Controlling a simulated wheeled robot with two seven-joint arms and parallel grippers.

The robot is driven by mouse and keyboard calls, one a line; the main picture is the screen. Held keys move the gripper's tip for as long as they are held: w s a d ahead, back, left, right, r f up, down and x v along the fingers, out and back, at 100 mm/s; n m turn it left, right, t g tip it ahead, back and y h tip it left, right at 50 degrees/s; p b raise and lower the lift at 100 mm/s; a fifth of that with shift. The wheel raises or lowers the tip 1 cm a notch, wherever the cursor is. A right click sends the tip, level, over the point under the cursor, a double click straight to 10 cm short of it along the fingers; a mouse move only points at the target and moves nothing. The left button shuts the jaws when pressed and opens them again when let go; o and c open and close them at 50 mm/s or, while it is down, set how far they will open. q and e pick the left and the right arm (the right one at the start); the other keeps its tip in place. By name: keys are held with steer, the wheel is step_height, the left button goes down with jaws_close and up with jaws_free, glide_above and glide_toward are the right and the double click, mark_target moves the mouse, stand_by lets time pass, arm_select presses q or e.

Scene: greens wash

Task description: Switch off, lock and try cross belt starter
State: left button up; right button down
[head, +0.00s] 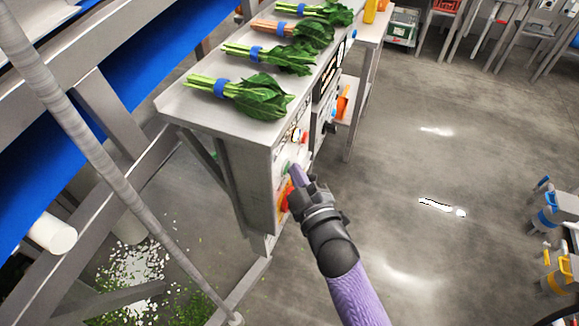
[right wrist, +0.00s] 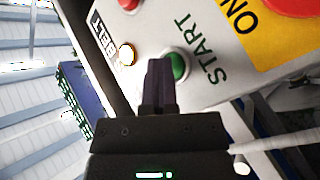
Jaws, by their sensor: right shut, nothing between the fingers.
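The starter panel (head: 283,207) is on the end of the steel bench. In the right wrist view its face (right wrist: 205,92) carries a green button (right wrist: 178,66) beside the word START, a lit white lamp (right wrist: 127,52) and a black label ending in BELT (right wrist: 104,37). A yellow plate (right wrist: 265,38) reading ON has a red part at the picture's top edge. In the head view this switch (head: 285,195) is orange-red, partly behind my gripper. My right gripper (head: 294,170) is shut and empty, its tips overlapping the green button's edge; I cannot tell whether they touch. My left gripper is not in view.
Bunches of greens (head: 245,95) with blue bands lie on the steel bench (head: 185,105). A blue conveyor belt (head: 120,65) and its steel frame stand at left, with scraps on the floor below. Open grey floor (head: 440,140) lies to the right.

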steer(key=shift+s+d+p, duration=0.25)
steer(key=shift+d+p, duration=0.15)
steer(key=shift+d, duration=0.4)
steer(key=d, duration=0.1)
steer(key=s+d+p, duration=0.1)
steer(key=d, duration=0.2)
steer(key=shift+s+d+p, duration=0.25)
steer(key=shift+d+p, duration=0.15)
stand_by(0.4)
